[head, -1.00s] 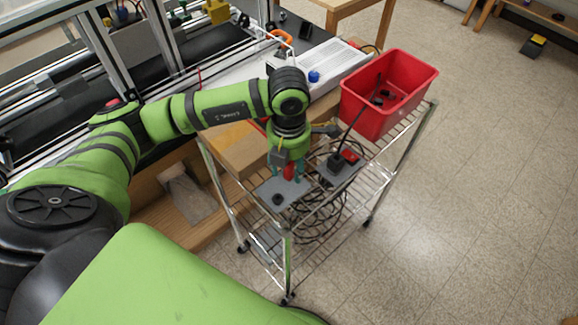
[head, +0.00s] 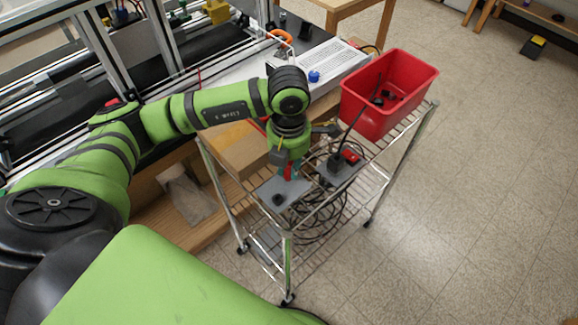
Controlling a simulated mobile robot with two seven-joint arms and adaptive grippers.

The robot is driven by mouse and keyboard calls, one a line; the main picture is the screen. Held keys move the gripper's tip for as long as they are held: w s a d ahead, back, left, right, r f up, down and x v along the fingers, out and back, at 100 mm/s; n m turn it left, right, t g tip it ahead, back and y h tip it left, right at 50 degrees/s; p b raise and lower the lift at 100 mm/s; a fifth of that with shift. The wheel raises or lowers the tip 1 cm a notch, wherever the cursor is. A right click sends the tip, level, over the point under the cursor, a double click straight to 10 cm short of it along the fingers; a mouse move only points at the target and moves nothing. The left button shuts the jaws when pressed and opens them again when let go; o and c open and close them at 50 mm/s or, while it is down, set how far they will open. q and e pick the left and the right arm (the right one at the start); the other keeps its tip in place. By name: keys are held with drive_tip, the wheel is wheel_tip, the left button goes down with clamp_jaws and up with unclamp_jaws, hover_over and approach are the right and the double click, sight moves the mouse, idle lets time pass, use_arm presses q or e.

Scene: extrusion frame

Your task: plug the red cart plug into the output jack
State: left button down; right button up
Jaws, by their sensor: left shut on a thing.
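My left gripper (head: 288,173) points down over the near end of the wire cart and is shut on the red cart plug (head: 288,171). Only a small strip of red shows between the fingers. The plug is just above or at a grey plate (head: 287,192) on the cart top. This plate has a black round jack (head: 278,199) in its near left part. I cannot tell whether the plug touches the plate or sits in a jack, as the gripper covers its lower end. My right gripper is not in view.
A grey box with a red switch (head: 351,156) and a black plug with a cable stands right of the gripper. A red bin (head: 375,119) sits at the cart's far end. Coiled black cable hangs under the wire cart (head: 399,160). A cardboard box (head: 237,146) is left of it.

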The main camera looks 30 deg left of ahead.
use_arm(q)
drive_tip(key=shift+r, duration=0.15)
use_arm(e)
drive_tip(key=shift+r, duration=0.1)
use_arm(q)
drive_tip(key=shift+r+p, duration=1.9)
drive_tip(key=shift+r, duration=1)
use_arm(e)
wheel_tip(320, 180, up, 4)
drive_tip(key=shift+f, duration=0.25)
